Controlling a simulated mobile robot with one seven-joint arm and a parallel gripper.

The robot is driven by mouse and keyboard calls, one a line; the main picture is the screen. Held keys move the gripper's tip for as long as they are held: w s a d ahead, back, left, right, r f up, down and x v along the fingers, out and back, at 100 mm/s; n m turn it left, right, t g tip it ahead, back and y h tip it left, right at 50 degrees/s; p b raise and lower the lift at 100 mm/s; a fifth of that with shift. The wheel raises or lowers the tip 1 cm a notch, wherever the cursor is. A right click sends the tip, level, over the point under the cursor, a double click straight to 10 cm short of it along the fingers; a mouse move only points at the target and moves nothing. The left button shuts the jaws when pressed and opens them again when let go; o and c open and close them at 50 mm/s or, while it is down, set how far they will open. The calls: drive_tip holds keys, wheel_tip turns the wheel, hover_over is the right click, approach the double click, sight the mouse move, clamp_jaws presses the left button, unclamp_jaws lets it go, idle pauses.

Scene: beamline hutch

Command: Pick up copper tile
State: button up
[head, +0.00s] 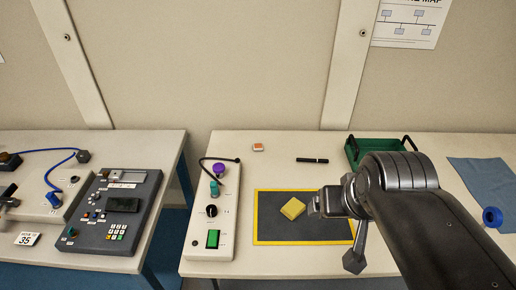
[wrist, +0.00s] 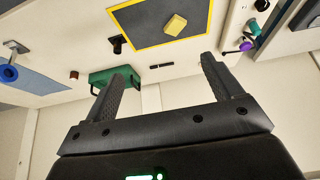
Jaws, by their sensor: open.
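A small tile with an orange, copper-like top and pale edges (head: 258,147) lies on the back part of the bench in the head view. It is the only thing there that looks copper, though it is too small to be sure. I cannot make it out in the wrist view. A yellow block (head: 293,208) lies on the dark yellow-edged mat (head: 273,233); it also shows in the wrist view (wrist: 175,25). My gripper (wrist: 170,65) is open and empty, its fingers apart, touching nothing visible. In the head view my arm comes in from the right, over the mat's right side.
A black pen (head: 312,160) and green tray (head: 368,148) lie at the back. A control box (head: 212,240) with knobs stands left of the mat. A blue cloth (head: 485,178) and blue ring (head: 492,217) are at right. A gap separates the left bench (head: 150,140).

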drive_tip(key=c, duration=0.5)
drive_tip(key=n+g, duration=0.1)
hover_over(258, 148)
drive_tip(key=s, duration=0.3)
drive_tip(key=shift+y, duration=0.3)
drive_tip(key=f, duration=2.3)
drive_tip(key=shift+w+d+f, duration=0.1)
drive_tip(key=shift+w+f, duration=0.05)
drive_tip(key=shift+w, duration=0.1)
drive_tip(key=shift+x, duration=2.85)
